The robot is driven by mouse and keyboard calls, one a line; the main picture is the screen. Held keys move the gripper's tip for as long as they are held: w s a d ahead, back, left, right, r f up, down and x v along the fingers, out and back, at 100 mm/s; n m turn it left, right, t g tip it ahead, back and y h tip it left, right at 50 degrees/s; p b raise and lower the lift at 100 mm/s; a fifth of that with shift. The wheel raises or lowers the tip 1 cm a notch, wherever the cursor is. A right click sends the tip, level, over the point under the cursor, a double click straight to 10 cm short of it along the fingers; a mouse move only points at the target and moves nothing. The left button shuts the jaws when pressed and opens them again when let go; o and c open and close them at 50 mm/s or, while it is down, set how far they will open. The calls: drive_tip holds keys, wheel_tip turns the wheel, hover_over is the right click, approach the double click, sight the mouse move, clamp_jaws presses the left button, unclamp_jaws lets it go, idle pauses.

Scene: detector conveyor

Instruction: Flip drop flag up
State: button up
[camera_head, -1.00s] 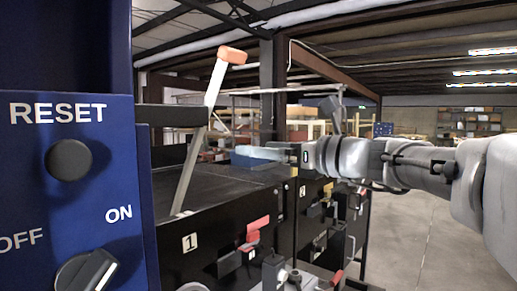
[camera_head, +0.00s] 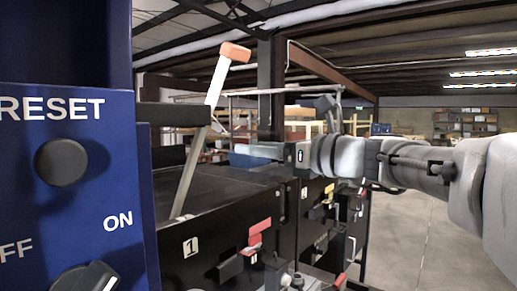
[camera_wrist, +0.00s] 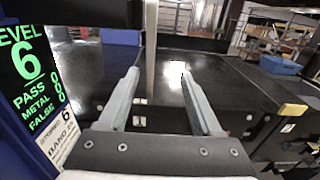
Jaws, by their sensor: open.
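The drop flag (camera_head: 217,80) is a thin pale lever with an orange tip (camera_head: 236,52). It stands up from the black conveyor housing (camera_head: 225,225) and leans to the right. In the wrist view, a pale upright strip (camera_wrist: 151,45), likely the flag's post, rises beyond my fingers, roughly in line with the gap between them; its top is cut off. My gripper (camera_head: 240,154) reaches in from the right, just right of the flag's lower part. In the wrist view, my gripper (camera_wrist: 158,74) is open, with nothing visible held between the fingers.
A blue control panel (camera_head: 100,190) with a RESET button (camera_head: 61,162) and a dark knob (camera_head: 88,279) fills the near left. Red-topped parts (camera_head: 260,227) stick out of the housing front. A lit display (camera_wrist: 30,70) is at left in the wrist view. Open floor (camera_head: 420,240) lies right.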

clamp_jaws()
drive_tip(key=c, duration=0.9)
unclamp_jaws()
drive_tip(key=o, duration=1.5)
drive_tip(key=shift+o, duration=0.2)
